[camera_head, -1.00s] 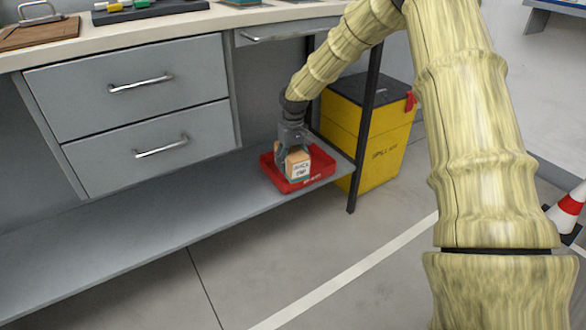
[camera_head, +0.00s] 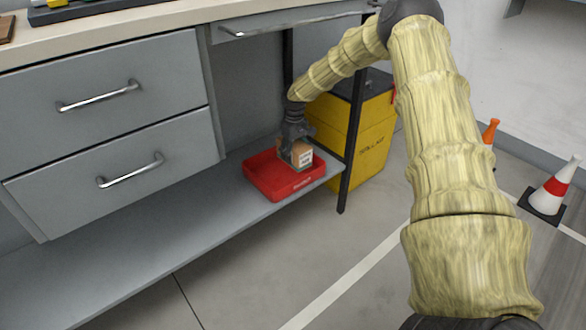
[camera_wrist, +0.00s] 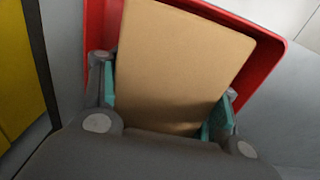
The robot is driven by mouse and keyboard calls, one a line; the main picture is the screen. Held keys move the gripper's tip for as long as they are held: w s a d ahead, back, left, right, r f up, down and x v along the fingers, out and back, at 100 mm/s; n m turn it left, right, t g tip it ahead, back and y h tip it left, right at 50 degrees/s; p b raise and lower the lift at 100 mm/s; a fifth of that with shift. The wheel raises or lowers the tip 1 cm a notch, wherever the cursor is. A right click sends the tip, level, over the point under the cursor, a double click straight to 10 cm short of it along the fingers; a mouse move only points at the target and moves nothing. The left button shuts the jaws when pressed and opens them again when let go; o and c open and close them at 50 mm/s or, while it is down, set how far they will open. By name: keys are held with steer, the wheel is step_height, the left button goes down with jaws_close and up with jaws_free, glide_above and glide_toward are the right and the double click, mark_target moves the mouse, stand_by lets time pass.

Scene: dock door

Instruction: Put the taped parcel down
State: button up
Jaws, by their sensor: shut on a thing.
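The taped parcel (camera_head: 303,155) is a small tan box with a white printed label, at the right end of the red tray (camera_head: 262,184). My gripper (camera_head: 296,143) is shut on it from above. In the wrist view the parcel (camera_wrist: 180,65) fills the middle, with the teal pads of my gripper (camera_wrist: 160,115) on both sides of it. The red tray's wall (camera_wrist: 268,70) shows behind and beside the parcel. I cannot tell whether the parcel's underside touches the tray floor. The tray's left part is empty.
The tray is on a grey low shelf (camera_head: 150,240) under a workbench with drawers (camera_head: 120,150). A dark bench leg (camera_head: 350,150) and a yellow bin (camera_head: 372,150) stand close to the right. Traffic cones (camera_head: 555,190) are at far right. The shelf's left part is clear.

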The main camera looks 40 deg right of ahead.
step_height(320, 180, down, 6)
steer(key=shift+f+b, duration=0.1)
steer(key=shift+b, duration=1.05)
steer(key=shift+r, duration=0.2)
steer(key=shift+f, duration=0.1)
steer(key=o, duration=1.4)
step_height(320, 180, up, 8)
steer(key=p, duration=0.3)
steer(key=shift+f+p, duration=0.15)
steer(key=shift+p, duration=0.15)
steer(key=shift+s+f, duration=0.1)
